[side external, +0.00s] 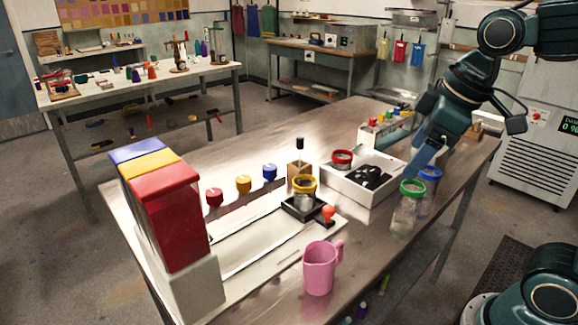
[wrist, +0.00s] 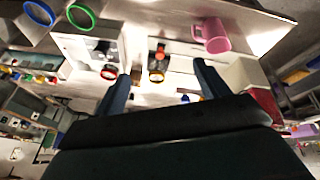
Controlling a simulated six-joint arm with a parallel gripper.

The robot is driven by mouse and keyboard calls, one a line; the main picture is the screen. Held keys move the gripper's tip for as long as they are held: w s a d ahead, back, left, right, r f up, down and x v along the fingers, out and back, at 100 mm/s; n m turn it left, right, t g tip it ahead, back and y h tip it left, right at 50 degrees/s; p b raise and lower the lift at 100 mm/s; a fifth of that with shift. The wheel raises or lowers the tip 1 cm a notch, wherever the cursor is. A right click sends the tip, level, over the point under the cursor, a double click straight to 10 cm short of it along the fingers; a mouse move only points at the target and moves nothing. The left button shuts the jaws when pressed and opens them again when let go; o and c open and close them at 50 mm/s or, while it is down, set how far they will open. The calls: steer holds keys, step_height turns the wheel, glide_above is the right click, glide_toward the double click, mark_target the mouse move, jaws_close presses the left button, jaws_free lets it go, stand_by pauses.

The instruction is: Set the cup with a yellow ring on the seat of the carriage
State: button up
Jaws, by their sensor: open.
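The cup with a yellow ring (side external: 304,200) stands upright on the black square seat of the carriage (side external: 318,216), which has an orange knob at its front. Whether its base lies fully flat there is hard to see. In the wrist view the yellow-ringed cup (wrist: 156,76) shows between my fingers in the picture, beyond the tips, with the orange knob beside it. My gripper (side external: 422,160) is open and empty, apart from the cup, above the right side of the bench by the green-ringed and blue-ringed cups. In the wrist view its two blue fingers (wrist: 162,85) are spread wide.
A green-ringed cup (side external: 407,208) and a blue-ringed cup (side external: 430,188) stand close to my gripper. A white tray (side external: 372,205) holds a red-ringed cup (side external: 342,160) and black pieces. A pink mug (side external: 319,268) stands at the front. Colored dispensers (side external: 175,210) stand left.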

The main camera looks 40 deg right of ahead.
steer(key=s+f+m+t, duration=0.1)
steer(key=s+f+m, duration=0.2)
steer(key=s, duration=0.4)
steer(key=shift+m, duration=0.7)
